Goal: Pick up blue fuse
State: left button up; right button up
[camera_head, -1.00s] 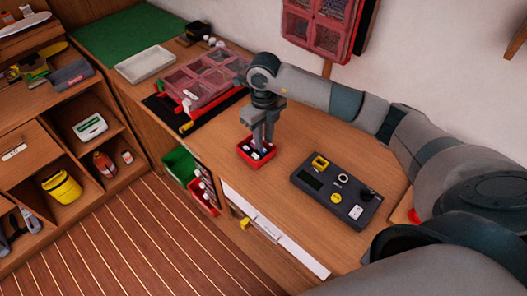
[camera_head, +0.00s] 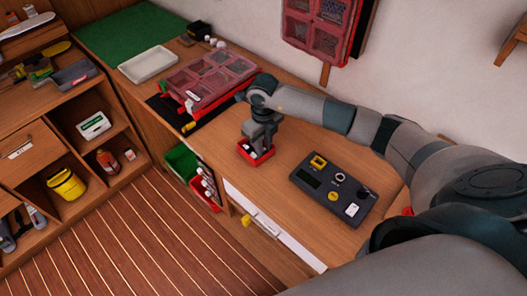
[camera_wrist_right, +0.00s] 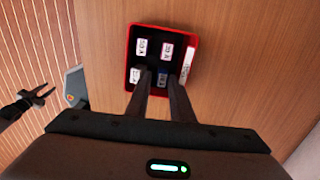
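A small red tray (camera_wrist_right: 128,45) holds several white-labelled fuses and one blue fuse (camera_wrist_right: 162,76), in the lower row. In the head view the red tray (camera_head: 245,158) lies on the wooden bench. My right gripper (camera_wrist_right: 162,78) points down into the tray, its two fingers apart on either side of the blue fuse. I cannot tell whether they touch it. In the head view my right gripper (camera_head: 258,148) hides part of the tray. My left gripper (camera_wrist_right: 42,95) appears at the left of the wrist view, over the floor, fingers apart and empty.
A dark tester panel (camera_head: 335,187) lies right of the tray. A pink-lidded case (camera_head: 215,80) and a white tray (camera_head: 147,64) lie further back. Green and red bins (camera_head: 182,162) hang at the bench's front edge. Bench around the red tray is clear.

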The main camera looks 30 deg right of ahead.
aim_at(264, 149)
jog(key=shift+s+d+f, duration=0.1)
jog(key=shift+s+f, duration=0.2)
jog(key=shift+f, duration=0.1)
grip_shut()
jog(key=shift+w+d+r+b, duration=0.1)
jog(key=shift+w+r+b, duration=0.1)
jog(key=shift+r+b, duration=0.45)
notch_tip(264, 149, up, 3)
jog(key=shift+w+f+b, duration=0.1)
jog(key=shift+f+b, duration=0.1)
jog(key=shift+b, duration=0.65)
jog(key=s+a+r+b, duration=0.2)
jog(key=s+r+b, duration=0.2)
jog(key=s+r, duration=0.3)
jog(key=s, duration=0.4)
jog(key=shift+s+a+r, duration=0.2)
jog(key=shift+a+r, duration=0.05)
jog(key=shift+r, duration=0.05)
